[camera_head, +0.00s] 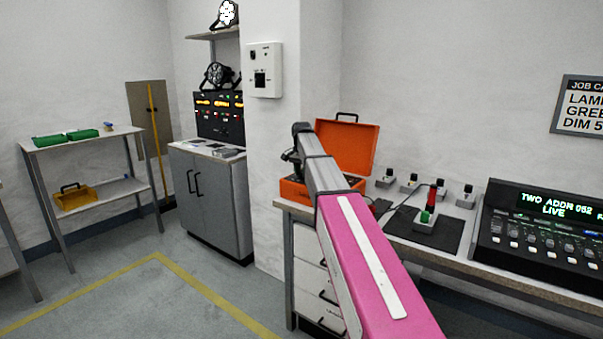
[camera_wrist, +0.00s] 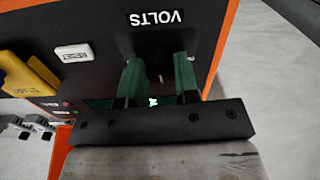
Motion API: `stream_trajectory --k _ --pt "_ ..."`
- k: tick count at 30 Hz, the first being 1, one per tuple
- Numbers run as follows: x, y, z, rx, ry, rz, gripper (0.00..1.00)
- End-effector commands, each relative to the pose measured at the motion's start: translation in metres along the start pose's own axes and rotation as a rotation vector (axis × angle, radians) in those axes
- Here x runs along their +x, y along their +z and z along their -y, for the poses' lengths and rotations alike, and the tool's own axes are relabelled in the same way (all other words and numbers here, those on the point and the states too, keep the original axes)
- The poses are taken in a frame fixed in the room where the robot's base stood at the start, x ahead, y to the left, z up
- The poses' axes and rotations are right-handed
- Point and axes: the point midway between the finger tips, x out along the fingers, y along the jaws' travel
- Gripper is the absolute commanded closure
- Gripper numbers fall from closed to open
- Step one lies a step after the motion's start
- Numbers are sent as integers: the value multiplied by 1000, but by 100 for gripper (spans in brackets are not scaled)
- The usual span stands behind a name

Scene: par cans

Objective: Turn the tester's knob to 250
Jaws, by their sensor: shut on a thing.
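The tester is an orange case (camera_head: 348,148) with its lid up, on the left end of the bench in the head view. My arm crosses in front of it and hides much of its face. In the wrist view its dark panel with an orange edge (camera_wrist: 220,48) fills the middle, and the VOLTS label (camera_wrist: 157,18) reads upside down. My gripper (camera_wrist: 158,68) has its green fingertips against this panel below the label, shut on the knob between them. The knob is dark and hardly stands out from the panel. Its pointer and the scale numbers cannot be read.
In the wrist view a white button (camera_wrist: 74,53) and a yellow object (camera_wrist: 22,76) sit left of the fingers. Right of the case, the bench holds small grey boxes, a black mat (camera_head: 447,233) and a lighting console (camera_head: 540,240). A wall corner stands left of the bench.

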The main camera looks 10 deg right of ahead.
Motion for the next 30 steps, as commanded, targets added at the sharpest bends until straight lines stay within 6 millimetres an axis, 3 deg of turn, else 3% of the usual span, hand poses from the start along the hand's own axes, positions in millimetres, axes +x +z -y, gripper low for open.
stream_trajectory --k 23,24,25,30 --pt "0 0 0 97 0 0 95" --pt "0 0 0 97 0 0 58" --pt "0 0 0 97 0 0 48" --pt "0 0 0 96 0 0 45"
